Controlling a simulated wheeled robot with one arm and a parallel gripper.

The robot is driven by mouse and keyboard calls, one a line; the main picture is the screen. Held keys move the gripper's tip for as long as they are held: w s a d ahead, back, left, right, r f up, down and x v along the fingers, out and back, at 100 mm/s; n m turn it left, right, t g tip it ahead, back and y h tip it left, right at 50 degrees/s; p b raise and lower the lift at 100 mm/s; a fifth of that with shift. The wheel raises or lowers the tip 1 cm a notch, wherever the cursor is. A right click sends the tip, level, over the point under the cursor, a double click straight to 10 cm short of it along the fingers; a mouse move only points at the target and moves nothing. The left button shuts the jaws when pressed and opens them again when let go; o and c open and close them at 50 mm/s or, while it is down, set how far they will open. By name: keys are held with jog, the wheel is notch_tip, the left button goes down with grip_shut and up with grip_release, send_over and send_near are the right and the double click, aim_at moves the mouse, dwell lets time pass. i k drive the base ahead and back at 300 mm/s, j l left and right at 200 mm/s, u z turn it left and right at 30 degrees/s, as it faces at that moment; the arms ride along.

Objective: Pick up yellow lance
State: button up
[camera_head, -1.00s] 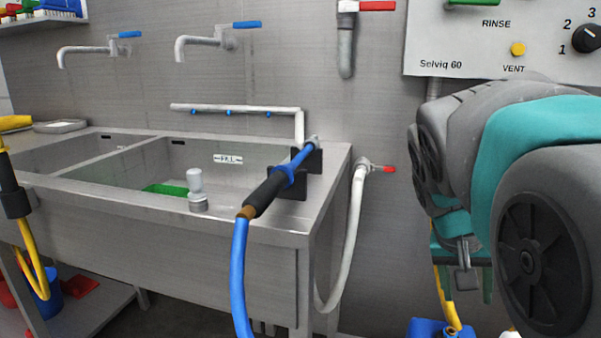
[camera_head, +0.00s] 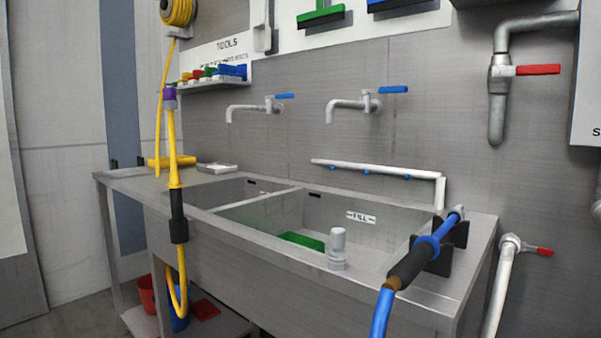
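The yellow lance (camera_head: 174,150) hangs upright at the left front of the sink. It has a purple collar near its top, a black grip (camera_head: 178,217) low down and a yellow hose (camera_head: 182,290) looping below. A blue lance (camera_head: 425,250) with a black grip rests in a dark holder at the right end of the sink, its blue hose running down. My gripper is out of view.
The steel double sink (camera_head: 350,285) spans the middle, with a green item (camera_head: 302,240) in one basin. Two taps with blue levers (camera_head: 394,90) are on the wall. A yellow hose reel (camera_head: 177,12) hangs upper left. A red-handled valve (camera_head: 532,251) is at right. Open floor lies at lower left.

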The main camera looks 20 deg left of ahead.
aim_at(175, 185)
jog(key=u, duration=1.8)
jog(key=i+z, duration=0.35)
jog(key=i, duration=0.15)
jog(key=i+j, duration=0.1)
jog(key=u, duration=0.1)
jog(key=l+z, duration=0.25)
jog(key=i+j, duration=0.05)
jog(key=j, duration=0.05)
